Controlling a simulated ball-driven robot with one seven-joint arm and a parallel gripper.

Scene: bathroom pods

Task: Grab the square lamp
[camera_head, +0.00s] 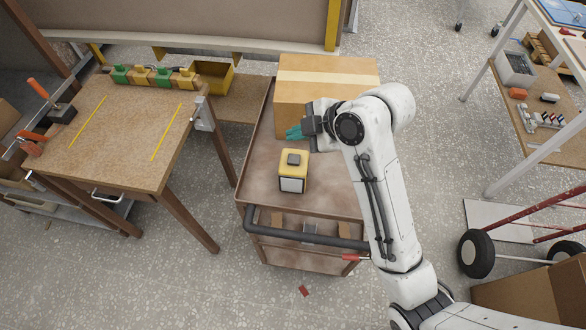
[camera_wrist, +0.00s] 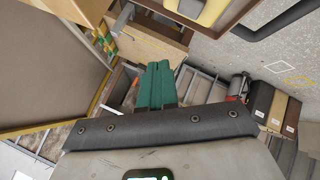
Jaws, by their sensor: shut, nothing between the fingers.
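The square lamp (camera_head: 293,170) is a small yellow cube with a white front panel and a dark piece on top. It stands upright on the top of a brown cart (camera_head: 255,178). My gripper (camera_head: 294,132) has teal fingers and is up and behind the lamp in the head view, apart from it, in front of a cardboard box. In the wrist view the teal fingers (camera_wrist: 156,87) are together with nothing between them. A yellow shape is cut off at the top edge of the wrist view; I cannot tell surely whether it is the lamp.
A large cardboard box (camera_head: 325,85) fills the back of the cart. The cart has a raised rim and a dark handle (camera_head: 300,232) at the front. A wooden workbench (camera_head: 130,135) stands left. A hand truck (camera_head: 500,240) stands right. The cart top around the lamp is clear.

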